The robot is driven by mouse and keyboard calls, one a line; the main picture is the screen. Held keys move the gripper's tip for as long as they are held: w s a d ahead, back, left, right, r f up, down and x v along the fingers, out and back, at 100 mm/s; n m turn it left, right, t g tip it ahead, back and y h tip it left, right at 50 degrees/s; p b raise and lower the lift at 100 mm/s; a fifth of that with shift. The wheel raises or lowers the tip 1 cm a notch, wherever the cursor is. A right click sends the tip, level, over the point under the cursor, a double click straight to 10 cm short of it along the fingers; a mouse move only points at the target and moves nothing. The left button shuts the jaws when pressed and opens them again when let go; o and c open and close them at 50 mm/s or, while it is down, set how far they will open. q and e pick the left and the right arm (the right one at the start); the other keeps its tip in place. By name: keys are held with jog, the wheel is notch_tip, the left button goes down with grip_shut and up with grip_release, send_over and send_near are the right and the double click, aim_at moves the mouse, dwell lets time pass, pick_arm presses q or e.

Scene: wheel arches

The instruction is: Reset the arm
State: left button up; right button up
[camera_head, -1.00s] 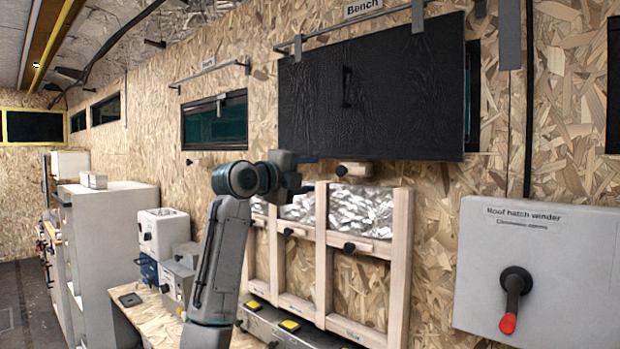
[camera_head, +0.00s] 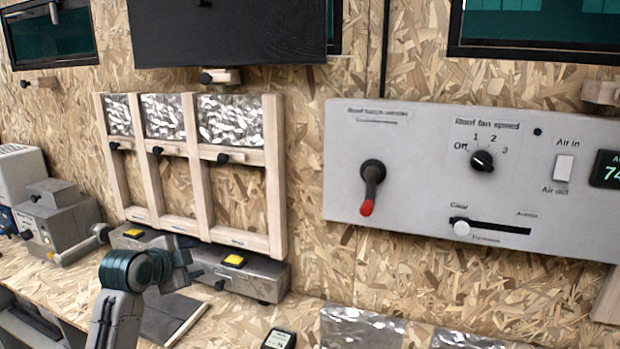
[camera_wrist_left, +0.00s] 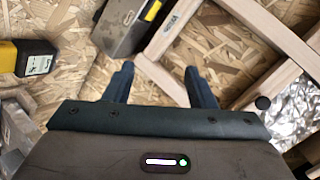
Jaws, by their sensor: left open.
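My left arm (camera_head: 120,305) comes up from the bottom left in the head view. My left gripper (camera_head: 198,268) is in front of the grey box with yellow buttons, below the wooden frame. In the left wrist view the two dark fingers of the left gripper (camera_wrist_left: 162,76) stand apart with nothing between them. Whether it touches anything cannot be told. My right gripper is not in view.
A wooden frame (camera_head: 197,175) with foil panels hangs on the chipboard wall. A grey control panel (camera_head: 430,215) with a red-tipped crank is to the right. A grey machine (camera_head: 65,225) stands at left. The bench top (camera_head: 60,285) has bare chipboard there.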

pick_arm(q)
jog(key=s+f+n+g+y, duration=0.2)
jog(key=s+f+n+g, duration=0.3)
jog(key=s+f, duration=1.4)
jog(key=s+f+n+g+y, duration=0.15)
jog(key=s+f+n, duration=0.35)
jog(key=s, duration=0.8)
jog(key=s+f+n+g+y, duration=0.15)
jog(key=s+f+n, duration=0.25)
jog(key=s, duration=0.8)
notch_tip(320, 180, down, 28)
jog(key=a+f+g+h, duration=0.1)
jog(key=a, duration=0.2)
jog(key=s+a+f+g, duration=0.1)
jog(key=s+f, duration=1.7)
jog(key=f, duration=0.2)
jog(key=shift+s+n+g, duration=0.15)
jog(key=shift+n+g, duration=0.15)
jog(key=shift+n, duration=0.1)
